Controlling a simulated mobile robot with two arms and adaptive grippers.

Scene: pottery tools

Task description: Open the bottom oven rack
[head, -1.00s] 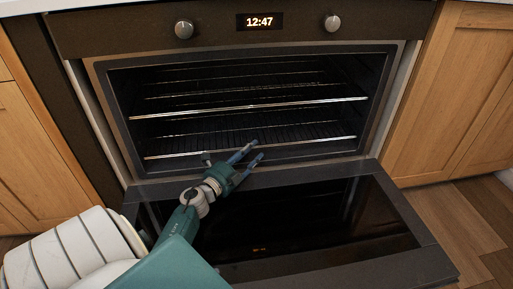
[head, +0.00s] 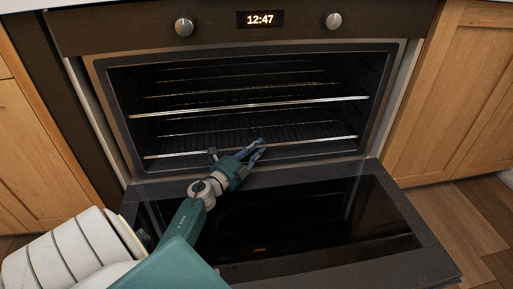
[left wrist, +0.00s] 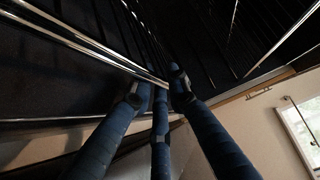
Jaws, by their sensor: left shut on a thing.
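The oven (head: 258,50) stands open in front of me. Its bottom rack (head: 320,141) is a dark wire grid with a bright front bar, and it sits inside the cavity. The fingertips partly hide the bar. My right gripper is in neither view.
An upper rack (head: 250,106) sits above the bottom one. The oven door (head: 300,215) lies lowered in front, under my left arm. Wooden cabinets (head: 450,90) flank the oven on both sides. Wooden floor (head: 480,235) shows at the right.

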